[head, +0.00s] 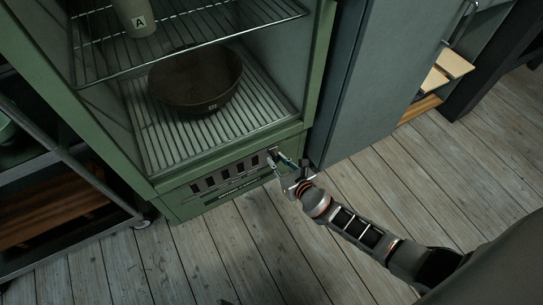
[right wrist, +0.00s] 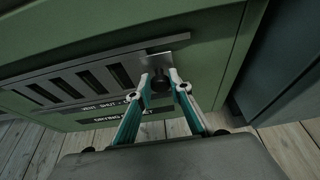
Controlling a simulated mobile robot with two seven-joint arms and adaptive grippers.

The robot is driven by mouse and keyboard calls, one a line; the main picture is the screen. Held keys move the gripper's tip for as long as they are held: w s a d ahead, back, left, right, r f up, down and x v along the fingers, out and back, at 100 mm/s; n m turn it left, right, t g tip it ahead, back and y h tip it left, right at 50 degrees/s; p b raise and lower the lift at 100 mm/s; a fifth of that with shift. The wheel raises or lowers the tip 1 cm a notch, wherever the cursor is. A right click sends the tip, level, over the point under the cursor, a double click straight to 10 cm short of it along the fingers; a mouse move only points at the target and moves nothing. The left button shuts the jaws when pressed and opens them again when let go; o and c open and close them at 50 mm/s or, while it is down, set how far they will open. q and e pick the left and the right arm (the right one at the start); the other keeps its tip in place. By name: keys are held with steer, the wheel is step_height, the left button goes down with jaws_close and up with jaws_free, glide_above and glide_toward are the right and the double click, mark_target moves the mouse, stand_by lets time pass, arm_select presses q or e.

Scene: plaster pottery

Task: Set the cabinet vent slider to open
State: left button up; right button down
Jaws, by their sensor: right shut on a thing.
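The green cabinet (head: 170,195) has a metal vent slider (right wrist: 88,76) along its lower front, with a row of several dark slots. A small dark knob (right wrist: 160,82) sits on a plate at the slider's right end. My right gripper (head: 276,160) reaches this end from the front. In the right wrist view its two fingers (right wrist: 160,79) are closed around the knob, one on each side. A label (right wrist: 105,103) under the slots reads "VENT SHUT" and then runs behind a finger. My left gripper is not in view.
A dark bowl (head: 196,82) stands on the cabinet's lower wire shelf, and a pot marked A (head: 135,18) is above it. A grey-blue cabinet (head: 375,80) stands close on the right. A dark shelf rack (head: 70,165) is at left. Wooden floor in front is clear.

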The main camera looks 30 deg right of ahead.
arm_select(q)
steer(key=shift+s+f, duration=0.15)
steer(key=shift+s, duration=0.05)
arm_select(e)
steer(key=shift+d, duration=0.3)
steer(key=c, duration=1.8)
jaws_free()
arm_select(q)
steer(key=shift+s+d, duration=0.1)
arm_select(e)
steer(key=shift+s+a, duration=0.15)
steer(key=shift+s, duration=0.35)
steer(key=v, duration=1.1)
steer(key=shift+r, duration=0.2)
